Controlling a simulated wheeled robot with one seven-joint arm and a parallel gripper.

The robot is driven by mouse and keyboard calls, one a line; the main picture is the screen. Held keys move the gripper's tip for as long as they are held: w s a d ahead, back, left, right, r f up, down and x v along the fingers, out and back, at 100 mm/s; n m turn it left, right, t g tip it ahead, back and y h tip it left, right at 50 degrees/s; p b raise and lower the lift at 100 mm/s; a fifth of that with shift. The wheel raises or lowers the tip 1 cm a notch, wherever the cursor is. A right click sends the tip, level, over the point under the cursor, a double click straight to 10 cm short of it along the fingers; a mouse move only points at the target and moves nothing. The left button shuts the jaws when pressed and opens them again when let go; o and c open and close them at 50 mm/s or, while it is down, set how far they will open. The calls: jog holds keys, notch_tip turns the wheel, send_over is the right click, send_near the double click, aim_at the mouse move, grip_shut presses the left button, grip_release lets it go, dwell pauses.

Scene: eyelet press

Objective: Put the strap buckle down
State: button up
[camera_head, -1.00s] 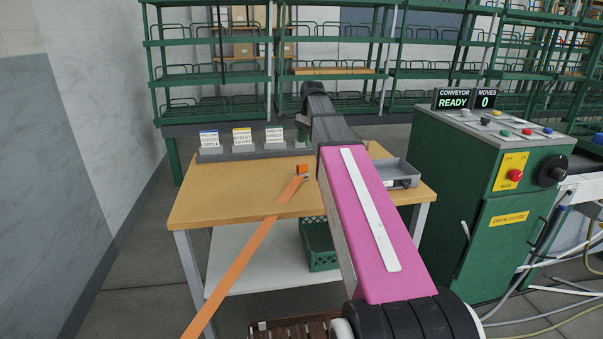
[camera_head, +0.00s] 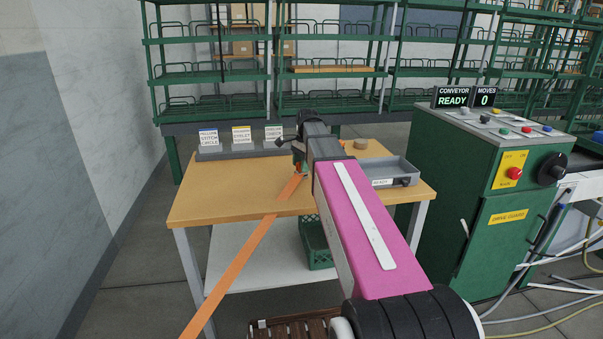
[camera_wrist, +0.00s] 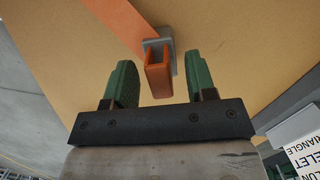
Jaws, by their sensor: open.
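The orange strap (camera_head: 245,250) rises from the lower left of the head view and crosses the front edge of the wooden table. Its end and buckle are mostly hidden by my gripper (camera_head: 298,165) there. In the wrist view, the buckle (camera_wrist: 158,78) is an orange loop with a grey piece, at the end of the strap (camera_wrist: 117,18). My gripper (camera_wrist: 160,78) is open, with one green finger on each side of the buckle and a visible gap on both sides. I cannot tell whether the buckle touches the tabletop.
The table (camera_head: 215,190) has bare wood left of the strap. Signs (camera_head: 242,136) stand in a grey holder at the back. A grey tray (camera_head: 400,170) and a small round brown object (camera_head: 360,144) are to the right. A green machine cabinet (camera_head: 480,200) stands right of the table.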

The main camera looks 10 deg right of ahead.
jog(key=shift+f, duration=0.15)
grip_shut()
